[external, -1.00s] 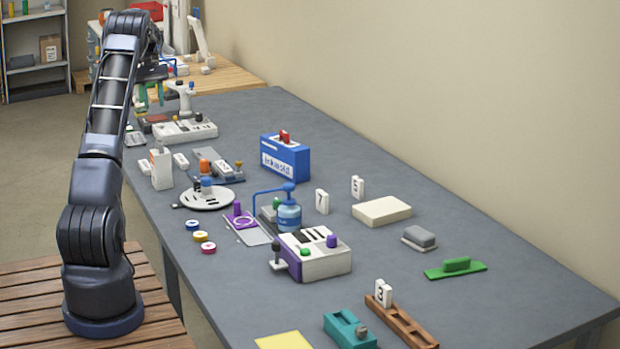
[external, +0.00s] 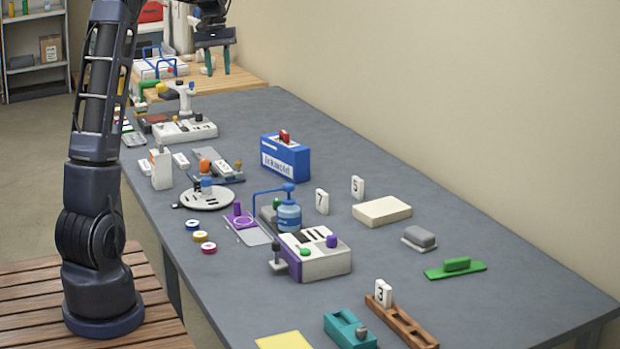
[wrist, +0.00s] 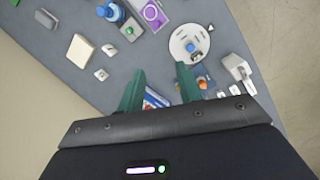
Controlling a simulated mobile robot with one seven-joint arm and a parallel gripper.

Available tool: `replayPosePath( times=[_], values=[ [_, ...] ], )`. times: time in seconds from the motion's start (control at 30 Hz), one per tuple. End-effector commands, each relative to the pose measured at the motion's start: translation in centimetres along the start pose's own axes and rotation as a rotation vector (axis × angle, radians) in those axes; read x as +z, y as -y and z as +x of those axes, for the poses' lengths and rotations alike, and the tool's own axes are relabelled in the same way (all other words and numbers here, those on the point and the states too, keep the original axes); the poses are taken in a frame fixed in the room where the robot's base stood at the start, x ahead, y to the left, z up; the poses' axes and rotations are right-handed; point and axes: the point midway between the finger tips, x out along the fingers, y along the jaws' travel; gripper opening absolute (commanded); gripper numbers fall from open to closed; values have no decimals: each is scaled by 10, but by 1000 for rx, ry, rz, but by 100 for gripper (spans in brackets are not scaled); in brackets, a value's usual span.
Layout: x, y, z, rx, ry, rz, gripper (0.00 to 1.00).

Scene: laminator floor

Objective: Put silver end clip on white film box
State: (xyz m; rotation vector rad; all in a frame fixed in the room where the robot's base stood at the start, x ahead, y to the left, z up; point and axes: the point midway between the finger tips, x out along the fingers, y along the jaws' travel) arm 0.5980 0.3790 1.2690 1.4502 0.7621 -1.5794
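My gripper (external: 217,63) is at the top of the external view, raised and appearing above the far end of the grey table. In the wrist view its two green fingers (wrist: 160,88) are apart with nothing held between them. I cannot pick out a silver end clip with certainty. Two things could be the white film box: a low cream-white block (external: 382,211) on the right half of the table, also in the wrist view (wrist: 82,51), and a small upright white carton (external: 161,169) at the left edge.
A blue box (external: 286,160) with a red handle stands mid-table; part of it shows beyond the fingers in the wrist view. A round white plate device (external: 208,198), a blue bottle (external: 289,216) and a white-purple machine (external: 318,259) crowd the middle. The right rear surface is clearer.

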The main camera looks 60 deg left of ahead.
Motion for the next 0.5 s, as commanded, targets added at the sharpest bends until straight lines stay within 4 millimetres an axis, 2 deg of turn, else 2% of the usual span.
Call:
replayPosePath(
  times=[0.03,0.2,0.33,0.5],
  values=[
    [22,-14,-4,1,-17,40,35],
    [92,-49,-8,-2,-65,168,35],
    [145,-68,-7,-2,-103,268,35],
    [214,-83,0,-1,-154,399,35]
  ],
)
